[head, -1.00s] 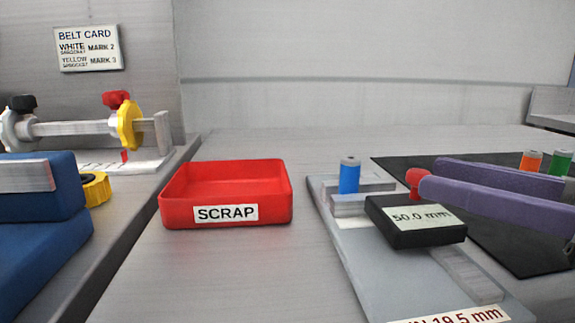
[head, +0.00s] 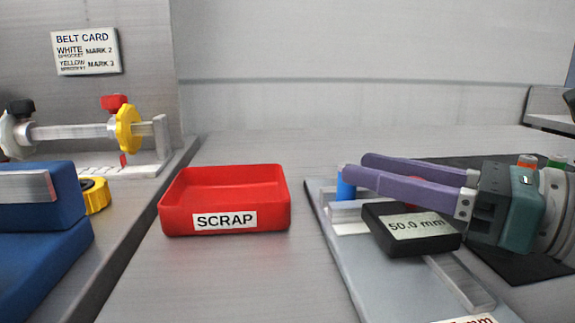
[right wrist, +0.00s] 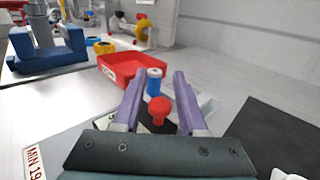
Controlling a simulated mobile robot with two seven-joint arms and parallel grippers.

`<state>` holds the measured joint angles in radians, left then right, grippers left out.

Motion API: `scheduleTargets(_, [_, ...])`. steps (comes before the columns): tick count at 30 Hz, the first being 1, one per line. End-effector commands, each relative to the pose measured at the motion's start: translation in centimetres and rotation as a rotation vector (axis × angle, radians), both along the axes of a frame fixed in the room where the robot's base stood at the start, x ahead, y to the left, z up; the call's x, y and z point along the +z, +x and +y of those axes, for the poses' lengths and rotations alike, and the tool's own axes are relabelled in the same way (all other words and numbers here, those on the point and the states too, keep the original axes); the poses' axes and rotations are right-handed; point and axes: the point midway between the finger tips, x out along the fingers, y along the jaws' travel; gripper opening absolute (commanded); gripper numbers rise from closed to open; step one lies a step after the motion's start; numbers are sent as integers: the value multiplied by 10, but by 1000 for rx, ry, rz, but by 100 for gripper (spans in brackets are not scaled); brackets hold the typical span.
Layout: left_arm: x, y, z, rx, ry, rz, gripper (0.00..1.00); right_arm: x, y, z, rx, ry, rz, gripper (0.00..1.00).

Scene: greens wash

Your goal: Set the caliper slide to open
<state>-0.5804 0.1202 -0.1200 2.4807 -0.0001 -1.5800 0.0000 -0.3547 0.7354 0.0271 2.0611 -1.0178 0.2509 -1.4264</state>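The caliper is a grey plate (head: 387,285) at the right of the head view, with a black display block reading 50.0 mm (head: 405,240). A red knob (right wrist: 158,112) stands on the slide; in the head view it is mostly hidden behind a finger. A blue cylinder (head: 345,188) stands at the far end, and it shows in the right wrist view (right wrist: 154,83). My right gripper (head: 356,169) is open, its purple fingers on either side of the red knob, apart from it in the right wrist view. My left gripper is not in view.
A red SCRAP tray (head: 270,217) stands left of the caliper. A blue block-shaped device (head: 45,235), a yellow ring (head: 95,195) and a shaft stand with a yellow sprocket (head: 127,130) are at the left. A dark mat (right wrist: 275,135) with orange and green cylinders lies right.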

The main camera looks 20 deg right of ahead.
Motion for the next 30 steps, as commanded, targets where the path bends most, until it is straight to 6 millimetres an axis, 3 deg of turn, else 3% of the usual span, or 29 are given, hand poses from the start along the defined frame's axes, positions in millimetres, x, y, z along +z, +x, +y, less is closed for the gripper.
scheduleTargets(1, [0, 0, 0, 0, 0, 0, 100, 0, 0, 0, -2, 0, 0, 33])
scheduleTargets(10, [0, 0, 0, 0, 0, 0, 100, -1, 0, -1, -4, -1, 1, 0])
scheduleTargets(30, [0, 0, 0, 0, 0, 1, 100, -1, 1, -2, -8, -1, 2, 0])
